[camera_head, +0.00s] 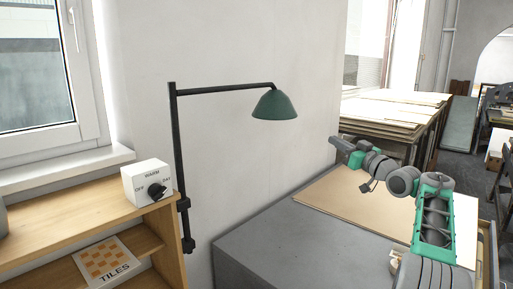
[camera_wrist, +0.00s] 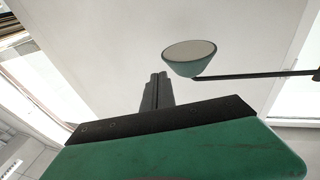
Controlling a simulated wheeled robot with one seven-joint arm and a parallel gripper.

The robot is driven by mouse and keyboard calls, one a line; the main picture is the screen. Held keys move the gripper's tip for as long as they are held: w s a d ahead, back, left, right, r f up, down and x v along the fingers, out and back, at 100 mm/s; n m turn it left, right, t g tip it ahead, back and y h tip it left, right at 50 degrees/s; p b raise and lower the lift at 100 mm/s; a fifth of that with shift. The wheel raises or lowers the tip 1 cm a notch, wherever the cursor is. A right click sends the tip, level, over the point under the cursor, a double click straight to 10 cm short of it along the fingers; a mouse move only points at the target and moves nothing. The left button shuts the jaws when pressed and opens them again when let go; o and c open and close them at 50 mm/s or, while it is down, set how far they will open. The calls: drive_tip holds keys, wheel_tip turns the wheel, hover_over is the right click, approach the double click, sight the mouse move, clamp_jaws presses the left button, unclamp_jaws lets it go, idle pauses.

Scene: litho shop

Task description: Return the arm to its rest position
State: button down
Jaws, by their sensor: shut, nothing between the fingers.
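My arm reaches in from the lower right in the head view, over a grey cabinet top with a tan board. My gripper (camera_head: 339,143) is at the arm's far end, in front of the white wall and to the right of the green lamp (camera_head: 275,105). In the wrist view my gripper's fingers (camera_wrist: 157,78) are together, with nothing between them. The lamp shade (camera_wrist: 189,58) shows there to the right of the fingertips, apart from them.
A white switch box (camera_head: 147,182) marked WARM, OFF and DAY stands on a wooden shelf (camera_head: 60,222) at left. A TILES booklet (camera_head: 106,262) lies lower. The tan board (camera_head: 385,212) lies under my arm. Stacked sheets (camera_head: 395,108) stand behind it.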

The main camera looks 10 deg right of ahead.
drive_tip(key=s+d+f+m+g+h, duration=0.1)
drive_tip(key=d+f+m+g+h, duration=0.25)
drive_tip(key=f, duration=0.95)
drive_tip(key=d+f+m+g+h, duration=0.25)
drive_tip(key=d+f, duration=0.25)
drive_tip(key=f, duration=0.8)
drive_tip(key=s+a+f+m+g, duration=0.3)
drive_tip(key=s+f+g, duration=0.4)
drive_tip(key=s+f, duration=0.75)
drive_tip(key=s+a+g, duration=0.7)
drive_tip(key=s+a, duration=1.7)
drive_tip(key=w+a+r+n+t, duration=0.2)
drive_tip(key=a+r+n+t, duration=0.2)
drive_tip(key=a+r, duration=0.4)
drive_tip(key=a+n, duration=0.1)
drive_tip(key=a, duration=0.3)
drive_tip(key=shift+r+n, duration=0.35)
drive_tip(key=shift+n, duration=0.05)
